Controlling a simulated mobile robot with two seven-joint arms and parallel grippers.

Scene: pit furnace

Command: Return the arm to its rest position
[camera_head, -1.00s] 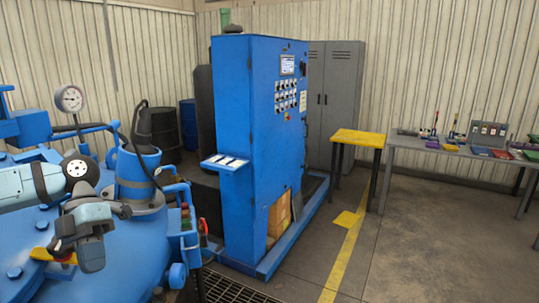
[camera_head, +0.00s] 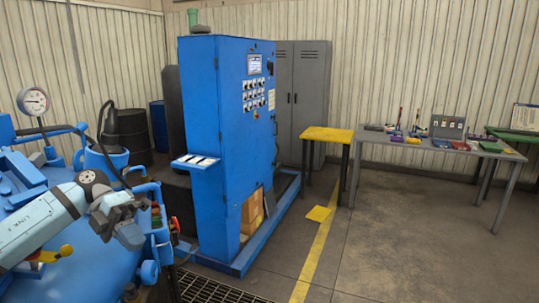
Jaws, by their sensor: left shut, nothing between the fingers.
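My left arm comes in from the left edge, light blue with grey joints, over the blue furnace vessel (camera_head: 90,262). My left gripper (camera_head: 130,237) is at the arm's end, in front of the vessel's right side. Its fingers are shut and hold nothing. It points down and to the right, apart from the blue control cabinet (camera_head: 212,150). My right arm and gripper are not in view.
A pressure gauge (camera_head: 33,101) and blue pipes rise from the vessel. A yellow-topped table (camera_head: 327,134) and a grey workbench (camera_head: 400,145) with several tools stand behind, before grey lockers (camera_head: 300,90). The floor (camera_head: 400,230) at the right is clear.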

